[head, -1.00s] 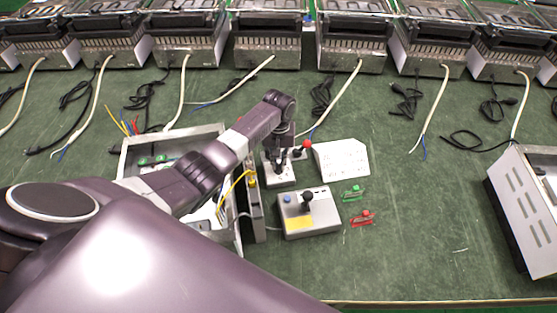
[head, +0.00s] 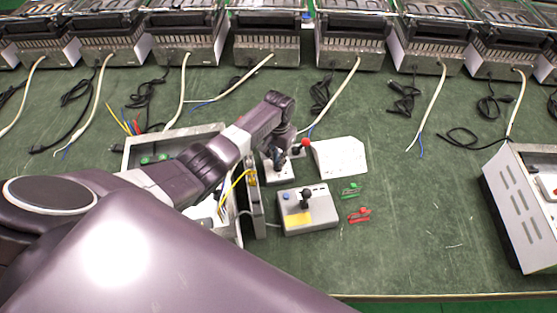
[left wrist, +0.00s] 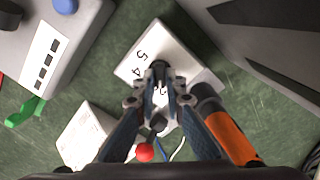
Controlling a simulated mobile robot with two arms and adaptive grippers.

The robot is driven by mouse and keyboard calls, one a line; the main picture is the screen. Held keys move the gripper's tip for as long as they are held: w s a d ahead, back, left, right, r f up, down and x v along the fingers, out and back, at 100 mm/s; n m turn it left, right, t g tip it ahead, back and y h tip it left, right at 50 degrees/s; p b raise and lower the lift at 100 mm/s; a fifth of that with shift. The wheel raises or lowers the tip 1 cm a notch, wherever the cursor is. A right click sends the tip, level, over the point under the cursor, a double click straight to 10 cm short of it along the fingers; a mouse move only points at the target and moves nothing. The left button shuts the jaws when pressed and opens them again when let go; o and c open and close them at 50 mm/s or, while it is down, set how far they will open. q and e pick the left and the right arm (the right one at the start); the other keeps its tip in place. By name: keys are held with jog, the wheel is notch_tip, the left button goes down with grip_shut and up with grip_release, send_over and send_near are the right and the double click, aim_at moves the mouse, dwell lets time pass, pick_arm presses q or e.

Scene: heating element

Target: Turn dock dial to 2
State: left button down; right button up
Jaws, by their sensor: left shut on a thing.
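The dock dial sits on a small pale box (head: 283,178) on the green table, left of a white sloped block. In the left wrist view the box's top plate (left wrist: 141,47) shows printed numbers, with 5 and 4 readable. My left gripper (left wrist: 160,82) is over this plate with its fingers closed around the dark dial knob (left wrist: 158,66). In the head view my left gripper (head: 279,158) reaches down onto the box and hides most of the dial. The dial's setting cannot be read. My right gripper is not in view.
A red-ball lever (head: 304,143) stands close behind the dial. The white block (head: 340,157) is to its right. A joystick box (head: 318,219) is in front, with green (head: 351,190) and red (head: 360,215) clips beside it. An open metal case (head: 129,157) is left.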

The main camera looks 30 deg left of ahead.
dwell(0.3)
pick_arm(q)
jog(key=c, duration=2)
grip_release()
notch_tip(320, 180, up, 12)
jog(key=shift+r, duration=0.1)
